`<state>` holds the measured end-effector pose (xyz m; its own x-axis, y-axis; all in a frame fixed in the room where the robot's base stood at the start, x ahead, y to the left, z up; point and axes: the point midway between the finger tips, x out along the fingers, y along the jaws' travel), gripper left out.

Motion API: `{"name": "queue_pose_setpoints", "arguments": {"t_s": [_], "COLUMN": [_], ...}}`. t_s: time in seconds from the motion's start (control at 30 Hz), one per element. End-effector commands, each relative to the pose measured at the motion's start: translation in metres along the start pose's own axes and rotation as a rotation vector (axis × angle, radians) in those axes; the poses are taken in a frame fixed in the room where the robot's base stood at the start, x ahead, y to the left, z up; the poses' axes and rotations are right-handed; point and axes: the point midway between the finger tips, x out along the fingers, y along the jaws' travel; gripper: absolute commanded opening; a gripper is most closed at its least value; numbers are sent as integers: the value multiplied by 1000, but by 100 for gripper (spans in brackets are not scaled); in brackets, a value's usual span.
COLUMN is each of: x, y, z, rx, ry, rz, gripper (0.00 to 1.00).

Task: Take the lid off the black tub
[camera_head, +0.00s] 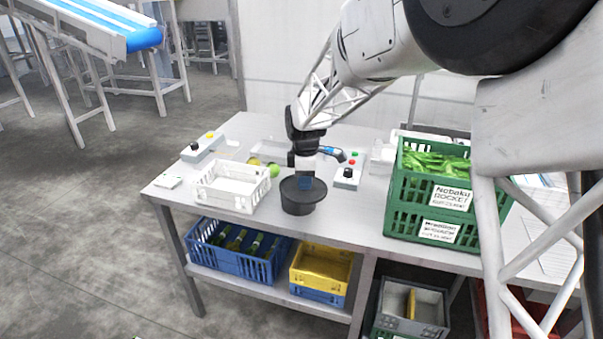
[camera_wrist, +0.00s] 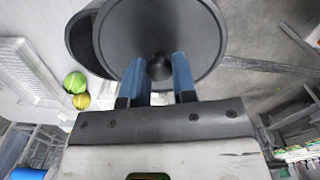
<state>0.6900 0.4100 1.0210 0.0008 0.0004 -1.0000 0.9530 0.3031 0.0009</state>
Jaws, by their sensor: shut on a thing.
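The black tub (camera_head: 298,208) stands on the table near its front edge. Its round black lid (camera_head: 290,188) is at the tub's top in the head view, under my gripper (camera_head: 306,181). In the wrist view, my gripper (camera_wrist: 160,66) has its two blue fingers shut on the lid's dark round knob (camera_wrist: 159,67). The lid (camera_wrist: 160,25) fills the upper middle there. Part of the tub (camera_wrist: 82,42) shows past the lid's left edge, so the lid looks offset from the tub. I cannot tell the height of any gap between them.
A white crate (camera_head: 228,191) stands close left of the tub, with green and yellow round produce (camera_head: 273,170) behind it. A control box (camera_head: 348,177) stands to the right. Stacked green crates (camera_head: 424,222) with leafy greens are further right. The table front is narrow.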

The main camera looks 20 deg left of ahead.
Motion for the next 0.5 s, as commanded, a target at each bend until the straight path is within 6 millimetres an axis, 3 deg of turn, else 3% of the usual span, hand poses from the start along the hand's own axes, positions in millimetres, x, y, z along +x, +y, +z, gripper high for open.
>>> {"name": "queue_pose_setpoints", "arguments": {"t_s": [0.2, 0.5], "x": [-3, -6], "y": [-34, -66], "z": [8, 15], "rx": [0, 0], "ry": [0, 0], "rz": [-1, 0], "gripper": [3, 3]}}
